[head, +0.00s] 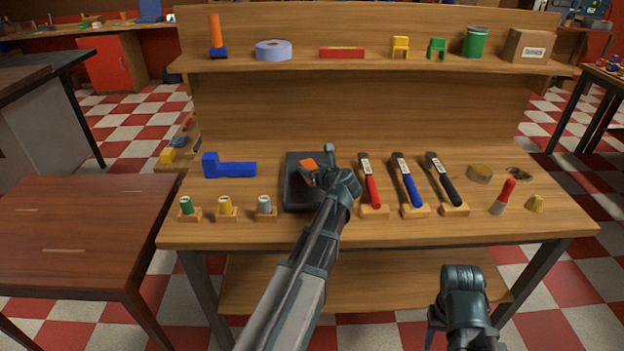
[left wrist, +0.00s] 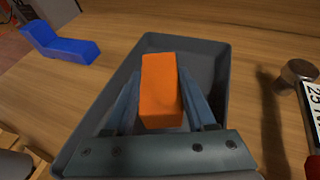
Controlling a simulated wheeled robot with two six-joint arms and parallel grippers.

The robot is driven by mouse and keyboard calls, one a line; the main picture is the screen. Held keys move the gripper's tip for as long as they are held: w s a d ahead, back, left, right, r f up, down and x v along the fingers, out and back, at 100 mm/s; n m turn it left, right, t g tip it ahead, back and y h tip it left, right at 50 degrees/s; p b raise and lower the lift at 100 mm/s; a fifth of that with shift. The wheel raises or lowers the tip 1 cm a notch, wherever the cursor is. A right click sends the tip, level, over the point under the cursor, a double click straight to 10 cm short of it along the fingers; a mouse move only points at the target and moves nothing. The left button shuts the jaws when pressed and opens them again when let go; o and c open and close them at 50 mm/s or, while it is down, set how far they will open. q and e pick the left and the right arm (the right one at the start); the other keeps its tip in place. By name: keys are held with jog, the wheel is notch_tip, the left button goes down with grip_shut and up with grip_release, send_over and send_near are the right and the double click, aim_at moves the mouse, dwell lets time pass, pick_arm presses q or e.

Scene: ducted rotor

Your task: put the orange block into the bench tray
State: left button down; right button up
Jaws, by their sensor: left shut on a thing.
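The orange block (head: 310,168) is held by my left gripper (head: 322,170) over the dark bench tray (head: 300,200). In the left wrist view the orange block (left wrist: 160,88) sits between the two fingers of my left gripper (left wrist: 160,95), which is shut on it. The grey tray (left wrist: 215,60) lies below and around the block in that view; I cannot tell whether the block touches its floor. My right gripper (head: 462,290) hangs in front of the bench at lower right, away from the tray; its fingertips do not show clearly.
A blue L-shaped block (head: 230,167) lies left of the tray. Small spools (head: 226,206) stand in front of it. Hammers with red, blue and black handles (head: 408,182) rest in wooden holders just right of the tray. A shelf (head: 370,62) with several items runs above the back.

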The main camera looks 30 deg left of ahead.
pick_arm(q)
jog(key=shift+f+b, duration=0.45)
jog(key=shift+f, duration=0.45)
pick_arm(e)
jog(key=shift+f, duration=0.9)
pick_arm(q)
jog(key=shift+f, duration=0.2)
jog(key=shift+c, duration=1.1)
grip_release()
pick_arm(e)
jog(key=shift+f, duration=0.15)
pick_arm(q)
jog(key=shift+r, duration=0.25)
jog(key=p+v, duration=0.4)
jog(key=v, duration=0.8)
jog(key=shift+s+f+p, duration=0.1)
jog(key=shift+f+p, duration=0.05)
jog(key=shift+p, duration=0.15)
pick_arm(e)
notch_tip(320, 180, up, 5)
jog(key=shift+f, duration=0.1)
